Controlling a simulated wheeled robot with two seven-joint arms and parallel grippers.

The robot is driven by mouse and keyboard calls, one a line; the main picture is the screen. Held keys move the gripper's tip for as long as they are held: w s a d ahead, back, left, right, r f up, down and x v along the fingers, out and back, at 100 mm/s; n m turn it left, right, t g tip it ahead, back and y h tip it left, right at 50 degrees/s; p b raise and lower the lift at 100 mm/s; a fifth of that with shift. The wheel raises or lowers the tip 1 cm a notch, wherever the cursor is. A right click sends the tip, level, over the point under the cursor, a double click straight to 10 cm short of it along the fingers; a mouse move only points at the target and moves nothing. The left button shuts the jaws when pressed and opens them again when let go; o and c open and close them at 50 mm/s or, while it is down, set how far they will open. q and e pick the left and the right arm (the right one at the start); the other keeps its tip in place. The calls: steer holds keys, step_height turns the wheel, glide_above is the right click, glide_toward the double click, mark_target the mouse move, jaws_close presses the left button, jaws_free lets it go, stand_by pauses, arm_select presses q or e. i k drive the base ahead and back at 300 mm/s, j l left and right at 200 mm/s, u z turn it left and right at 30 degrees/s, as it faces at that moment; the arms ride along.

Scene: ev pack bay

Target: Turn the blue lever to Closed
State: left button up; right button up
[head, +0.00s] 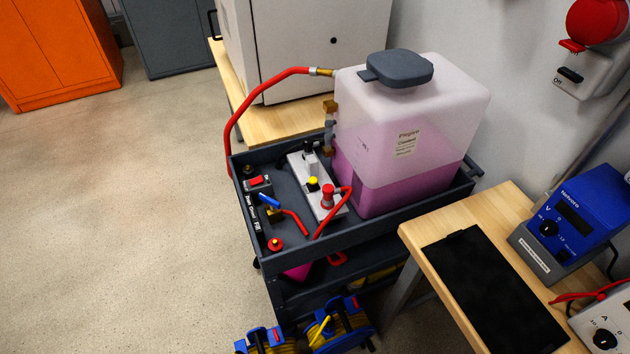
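The blue lever (269,201) sits on a small brass valve at the left end of the dark grey cart's top tray (340,238). It slants from upper left to lower right in the picture. A short red hose (297,222) runs from near the valve. A dark label strip (252,212) with white lettering lies along the tray's left edge beside the lever; its words are too small to read surely. Neither of my grippers shows in the head view.
A tank of pink coolant (400,185) fills the tray's right side. A metal plate with knobs (315,182), a red switch (257,182) and a red button (275,244) are near the lever. Blue-yellow reels (337,328) stand below. Floor (130,220) left of the cart is clear.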

mark_target(273, 203)
steer(key=j+u, duration=0.45)
steer(key=i+j+u, duration=0.1)
steer(key=u, duration=0.3)
steer(key=j, duration=0.1)
